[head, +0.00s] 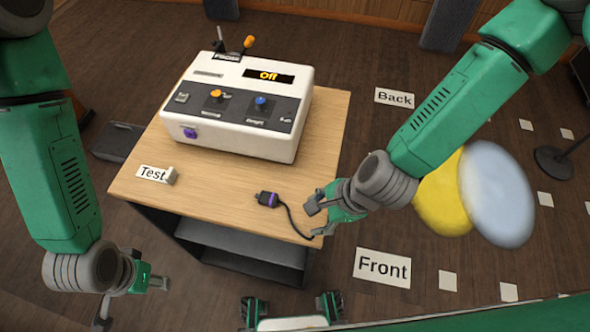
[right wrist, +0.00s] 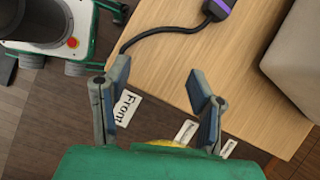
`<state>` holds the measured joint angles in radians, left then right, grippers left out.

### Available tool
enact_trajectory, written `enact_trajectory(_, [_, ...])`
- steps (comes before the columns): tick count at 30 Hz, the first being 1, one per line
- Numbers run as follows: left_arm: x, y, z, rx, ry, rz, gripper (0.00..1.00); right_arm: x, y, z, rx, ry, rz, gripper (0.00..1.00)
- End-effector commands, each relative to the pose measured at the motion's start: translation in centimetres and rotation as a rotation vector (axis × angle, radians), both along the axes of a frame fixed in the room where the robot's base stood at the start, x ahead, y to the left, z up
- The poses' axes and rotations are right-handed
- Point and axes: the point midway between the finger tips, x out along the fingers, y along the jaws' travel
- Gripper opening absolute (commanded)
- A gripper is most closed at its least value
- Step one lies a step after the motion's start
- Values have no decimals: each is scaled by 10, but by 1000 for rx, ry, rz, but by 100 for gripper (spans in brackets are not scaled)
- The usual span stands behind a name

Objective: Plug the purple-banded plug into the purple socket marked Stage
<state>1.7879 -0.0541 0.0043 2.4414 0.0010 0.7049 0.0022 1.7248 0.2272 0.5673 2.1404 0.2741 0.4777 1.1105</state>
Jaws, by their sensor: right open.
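The black plug with a purple band (head: 267,199) lies on the wooden table near its front right, its black cable running to the table's right edge. It also shows in the right wrist view (right wrist: 218,9), cut by the top edge. The purple socket (head: 190,133) is on the front face of the white control box, at its left end; any marking there is too small to read. My right gripper (head: 318,216) is open and empty, just right of the plug, near the table edge. My left gripper (head: 134,298) is open and empty, left of the table and away from the plug.
The white control box (head: 240,145) with faders and an "Off" display stands on the table (head: 225,190). A "Test" sign (head: 152,174) with a small grey block is at the table's left. "Front" (head: 382,268) and "Back" (head: 394,97) signs lie on the floor.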

Motion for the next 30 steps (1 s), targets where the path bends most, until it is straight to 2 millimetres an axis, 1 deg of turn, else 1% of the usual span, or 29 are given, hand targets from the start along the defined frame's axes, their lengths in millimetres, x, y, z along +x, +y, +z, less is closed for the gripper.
enact_trajectory(1, [0,0,6,0,-1,-1,40,14,14,15,50,30,-94,50])
enact_trajectory(4, [1,0,10,0,-2,-1,40,32,33,34,124,88,-235,50])
enact_trajectory(6, [1,0,11,0,-2,-1,40,39,41,42,154,114,-292,50])
enact_trajectory(9, [1,0,8,0,-2,-1,40,44,47,43,173,131,-327,50])
enact_trajectory(11, [1,0,4,0,-2,-1,40,45,50,39,174,133,-331,50])
enact_trajectory(14, [1,0,-6,0,-2,-1,40,47,56,28,172,131,-329,50])
enact_trajectory(21, [1,0,-34,0,-2,-1,40,52,73,-3,172,132,-326,50])
enact_trajectory(30, [1,0,-47,0,-2,-1,40,58,89,-25,173,131,-327,50])
